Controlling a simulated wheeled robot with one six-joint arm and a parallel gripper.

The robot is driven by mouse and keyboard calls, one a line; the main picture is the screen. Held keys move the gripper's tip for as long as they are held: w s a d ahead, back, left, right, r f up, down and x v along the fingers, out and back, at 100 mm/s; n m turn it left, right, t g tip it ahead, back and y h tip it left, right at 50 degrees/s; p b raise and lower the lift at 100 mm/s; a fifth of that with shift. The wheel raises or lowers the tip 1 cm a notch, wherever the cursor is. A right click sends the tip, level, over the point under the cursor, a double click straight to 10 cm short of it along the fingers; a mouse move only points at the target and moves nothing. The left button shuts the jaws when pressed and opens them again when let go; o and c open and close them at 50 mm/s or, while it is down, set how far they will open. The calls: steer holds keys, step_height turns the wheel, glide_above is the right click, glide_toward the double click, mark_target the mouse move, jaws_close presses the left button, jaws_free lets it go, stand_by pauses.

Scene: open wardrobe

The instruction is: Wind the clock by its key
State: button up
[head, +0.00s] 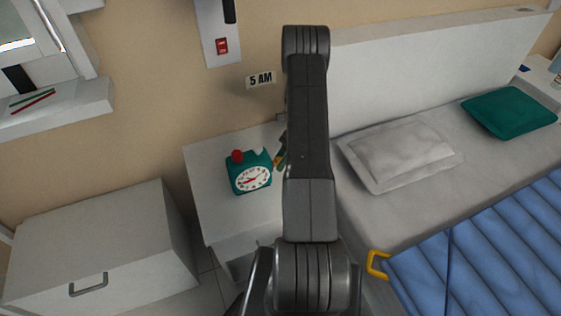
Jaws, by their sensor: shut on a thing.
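A teal alarm clock (249,173) with a white round face and a red button on top stands on the white bedside table (222,218). Its face is turned toward the camera. My gripper (281,154) is mostly hidden behind my dark arm. Only a small dark part with a bit of yellow shows, just right of the clock. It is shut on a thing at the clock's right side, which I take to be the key. The key itself cannot be made out clearly.
A bed with a grey pillow (400,154), a teal cushion (509,112) and a blue quilt (490,250) stands at right. A white cabinet (100,240) is at lower left. A "5 AM" sign (261,80) and a red switch (222,46) are on the wall.

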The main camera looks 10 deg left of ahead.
mark_target(280, 157)
steer(key=shift+m+g+h, duration=0.3)
steer(key=shift+m+g, duration=0.1)
steer(key=shift+g, duration=0.3)
steer(key=shift+b, duration=0.3)
steer(key=o, duration=1)
steer(key=shift+a, duration=0.1)
step_height(280, 157, up, 10)
steer(key=shift+f, duration=0.1)
